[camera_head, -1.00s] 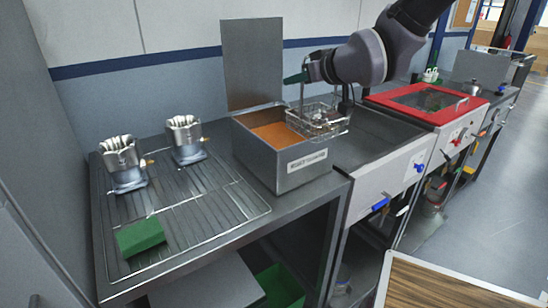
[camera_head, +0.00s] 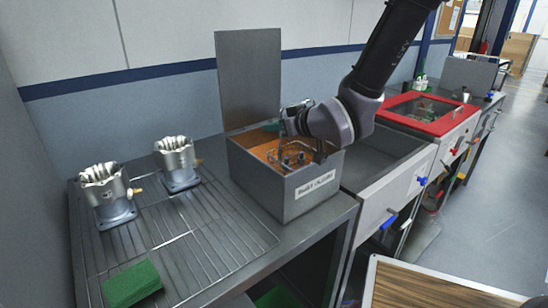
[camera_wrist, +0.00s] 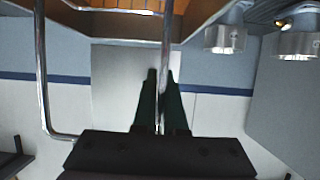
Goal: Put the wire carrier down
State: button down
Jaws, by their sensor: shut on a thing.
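The wire carrier (camera_head: 292,156) is a frame of thin metal wire. It sits low within the mouth of the open grey tank (camera_head: 262,184), which has an orange-brown inside and a raised lid. Whether the carrier touches the tank's bottom is hidden. My gripper (camera_wrist: 160,82) is shut on the carrier's upright handle wire (camera_wrist: 166,45) in the wrist view. In the head view my wrist hangs over the tank's right side and hides part of the carrier.
Two metal housings (camera_head: 106,192) (camera_head: 176,162) stand on the wire rack (camera_head: 190,238) at left, with a green block (camera_head: 132,283) in front. The raised lid (camera_head: 250,78) stands behind the tank. A grey basin (camera_head: 375,168) and a red-framed lid (camera_head: 425,112) lie to the right.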

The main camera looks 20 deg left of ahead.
aim_at(280, 156)
notch_tip(280, 156, down, 8)
jog(key=shift+f, duration=0.1)
dwell(0.4)
jog(key=shift+f, duration=0.15)
jog(key=c, duration=1)
grip_release()
